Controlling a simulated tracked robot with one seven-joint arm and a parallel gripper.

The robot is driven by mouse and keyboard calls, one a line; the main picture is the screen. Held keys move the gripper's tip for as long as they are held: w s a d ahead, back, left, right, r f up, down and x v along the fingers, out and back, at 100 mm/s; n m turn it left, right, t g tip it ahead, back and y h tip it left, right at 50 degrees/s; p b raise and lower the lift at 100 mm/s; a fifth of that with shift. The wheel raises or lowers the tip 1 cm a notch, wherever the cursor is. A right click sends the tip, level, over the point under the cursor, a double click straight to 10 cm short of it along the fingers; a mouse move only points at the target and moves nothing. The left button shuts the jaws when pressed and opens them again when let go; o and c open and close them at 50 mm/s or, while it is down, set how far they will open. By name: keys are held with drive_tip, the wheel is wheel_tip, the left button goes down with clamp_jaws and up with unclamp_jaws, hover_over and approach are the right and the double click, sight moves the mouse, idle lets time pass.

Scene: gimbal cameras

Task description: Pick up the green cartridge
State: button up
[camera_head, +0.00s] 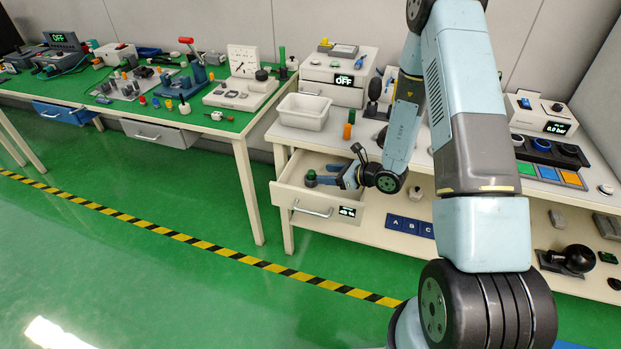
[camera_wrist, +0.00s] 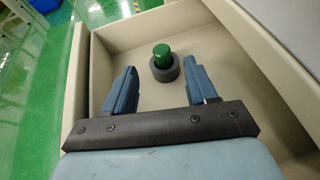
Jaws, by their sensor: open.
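The green cartridge (camera_wrist: 162,54) stands upright in a dark round base (camera_wrist: 165,70) on the floor of an open drawer (camera_wrist: 110,42). In the wrist view my gripper (camera_wrist: 161,84) is open and empty, with its two blue fingers apart. The cartridge shows just ahead of the gap between the fingertips, and I see no contact. In the head view my gripper (camera_head: 325,174) reaches low into the open drawer (camera_head: 290,196) from the right. The cartridge's base (camera_head: 311,178) shows there by the fingers; the cartridge itself is too small to make out clearly.
The drawer walls surround my gripper closely. Above it, a white bin (camera_head: 303,111) and an orange cylinder (camera_head: 347,131) stand on the white bench. The green-topped bench (camera_head: 225,125) at left carries several devices. The floor in front is clear.

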sight(311, 177)
drive_tip(key=shift+x, duration=2.55)
drive_tip(key=shift+w, duration=0.2)
drive_tip(key=shift+c, duration=0.4)
clamp_jaws()
